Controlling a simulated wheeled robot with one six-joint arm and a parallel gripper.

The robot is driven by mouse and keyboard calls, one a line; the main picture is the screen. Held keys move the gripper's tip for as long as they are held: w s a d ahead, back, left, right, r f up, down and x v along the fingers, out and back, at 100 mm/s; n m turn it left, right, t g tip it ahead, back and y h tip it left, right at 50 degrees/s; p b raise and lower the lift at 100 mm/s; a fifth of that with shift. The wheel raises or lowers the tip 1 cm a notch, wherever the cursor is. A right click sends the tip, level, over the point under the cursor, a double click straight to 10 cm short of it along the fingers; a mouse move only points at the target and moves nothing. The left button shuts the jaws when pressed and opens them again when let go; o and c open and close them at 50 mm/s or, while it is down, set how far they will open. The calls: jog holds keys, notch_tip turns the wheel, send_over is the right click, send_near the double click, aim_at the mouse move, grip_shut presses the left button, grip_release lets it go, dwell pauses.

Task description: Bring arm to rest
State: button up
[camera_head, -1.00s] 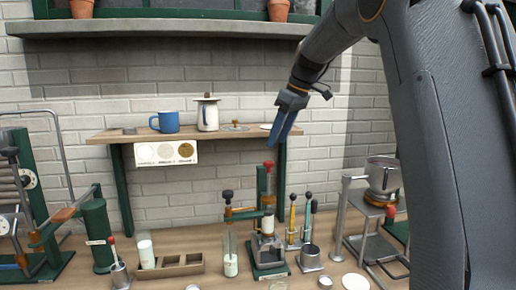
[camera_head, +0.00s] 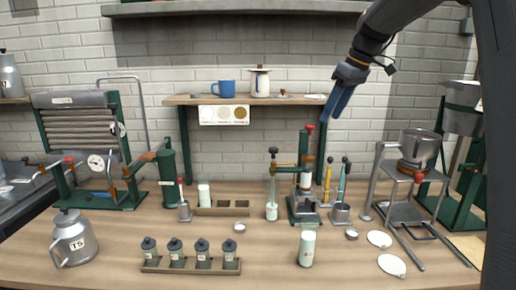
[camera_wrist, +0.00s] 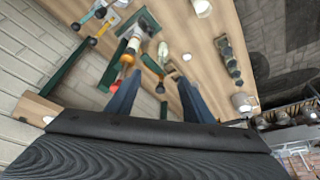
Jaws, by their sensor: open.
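My gripper (camera_head: 338,100) is raised in front of the brick wall, near the right end of the wall shelf in the head view. Its blue fingers point down and hold nothing. In the wrist view my gripper (camera_wrist: 157,100) shows its two fingers spread apart, with the bench far beyond them. My arm comes in from the upper right.
The wall shelf (camera_head: 180,99) carries a blue mug (camera_head: 227,88) and a white pot (camera_head: 259,82). Below, the bench (camera_head: 130,235) holds a green press (camera_head: 304,180), a metal can (camera_head: 74,240), a bottle rack (camera_head: 190,266) and a pot on a stand (camera_head: 419,147). Clear air surrounds the gripper.

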jog(key=s+a+f+m+g+h+b, duration=0.1)
jog(key=s+f+m, duration=0.8)
jog(key=s+f, duration=2.2)
jog(key=shift+s+a+f+g+h+b, duration=0.4)
jog(key=shift+s+a+h+b, duration=0.25)
jog(key=shift+a+h, duration=0.45)
